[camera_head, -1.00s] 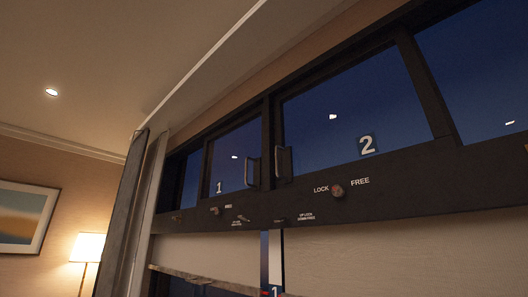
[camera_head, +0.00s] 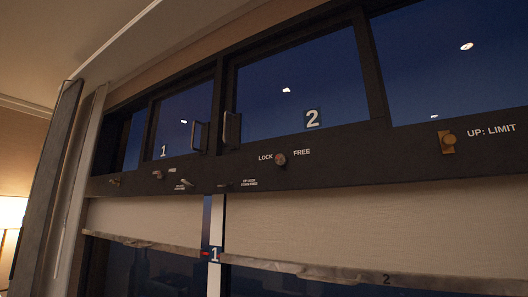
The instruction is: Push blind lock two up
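A dark horizontal rail (camera_head: 345,153) runs below the upper windows. On it, beside a small label that seems to read "UP: LOCK, DOWN: FREE", is a small dark lever (camera_head: 223,185); its up or down position is too small to tell. A similar small lever (camera_head: 187,183) with its own label is just to its left. The right-hand pale blind (camera_head: 330,235) hangs below the rail, with a "2" on its bottom edge (camera_head: 386,279). Neither gripper shows in the head view.
A round reddish knob (camera_head: 280,159) sits between "LOCK" and "FREE" under window 2 (camera_head: 290,95). A brass knob (camera_head: 447,141) marked "UP: LIMIT" is at the right. Window handles (camera_head: 231,130) stick out above the rail. A lit lamp (camera_head: 12,212) is at far left.

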